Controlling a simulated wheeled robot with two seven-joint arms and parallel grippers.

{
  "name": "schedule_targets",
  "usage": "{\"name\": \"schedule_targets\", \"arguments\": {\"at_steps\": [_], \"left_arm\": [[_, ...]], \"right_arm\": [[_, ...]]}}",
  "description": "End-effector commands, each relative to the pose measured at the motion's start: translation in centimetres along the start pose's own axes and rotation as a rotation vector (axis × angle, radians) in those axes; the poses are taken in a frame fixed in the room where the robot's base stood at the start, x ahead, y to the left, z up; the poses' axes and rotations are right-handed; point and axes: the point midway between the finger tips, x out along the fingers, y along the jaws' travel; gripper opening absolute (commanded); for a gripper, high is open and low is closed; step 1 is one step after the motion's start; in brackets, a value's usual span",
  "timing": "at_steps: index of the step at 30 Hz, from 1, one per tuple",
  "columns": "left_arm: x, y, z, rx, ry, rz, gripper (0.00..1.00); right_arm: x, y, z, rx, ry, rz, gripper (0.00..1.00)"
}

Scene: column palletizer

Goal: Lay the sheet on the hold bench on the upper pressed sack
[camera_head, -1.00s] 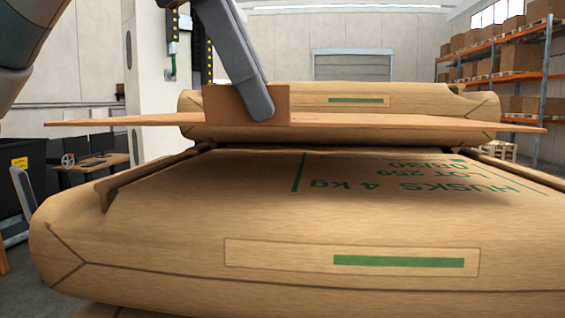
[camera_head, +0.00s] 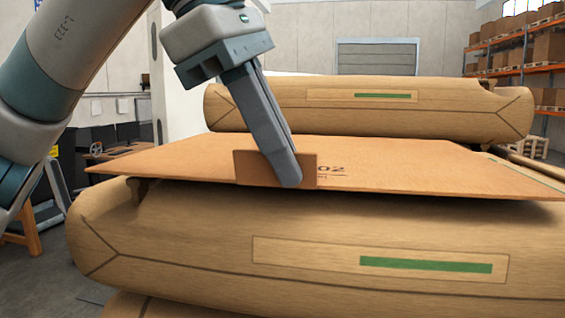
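The sheet (camera_head: 400,165) is a flat tan board with dark print and an upright tab (camera_head: 245,167) at its near edge. My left gripper (camera_head: 288,182) is shut on the tab, one finger showing in front of it. The sheet lies over the top of the near sack (camera_head: 190,235), a brown paper sack with a green-striped label. I cannot tell whether the sheet touches the sack all over; its near edge stands a little clear of it. The hold bench cannot be made out. My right gripper is not in view.
Another brown sack (camera_head: 450,105) lies behind the sheet, with part of a further sack below the near one. Orange racking (camera_head: 515,62) with cartons stands at the far right. A desk with dark screens (camera_head: 100,145) is at the left.

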Motion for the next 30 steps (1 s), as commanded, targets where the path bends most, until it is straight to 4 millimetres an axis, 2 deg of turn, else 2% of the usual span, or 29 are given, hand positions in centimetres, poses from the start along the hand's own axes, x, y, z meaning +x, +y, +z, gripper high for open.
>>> {"name": "schedule_targets", "arguments": {"at_steps": [6, 17, 18, 20, 30], "left_arm": [[1.5, -0.4, -0.6, 0.001, 0.000, 0.001, 0.00], [1.8, -0.5, -0.7, 0.000, 0.000, 0.001, 0.00], [1.7, -0.5, -0.7, 0.000, 0.000, 0.001, 0.11], [1.7, -0.5, -0.7, 0.000, 0.000, 0.001, 0.22], [1.6, -0.5, -0.6, 0.000, 0.000, 0.001, 0.22]], "right_arm": [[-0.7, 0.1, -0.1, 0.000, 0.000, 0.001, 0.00], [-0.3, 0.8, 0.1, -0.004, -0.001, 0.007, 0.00], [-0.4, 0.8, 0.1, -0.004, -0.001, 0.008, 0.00], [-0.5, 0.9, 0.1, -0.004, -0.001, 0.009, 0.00], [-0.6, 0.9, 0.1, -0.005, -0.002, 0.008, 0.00]]}}
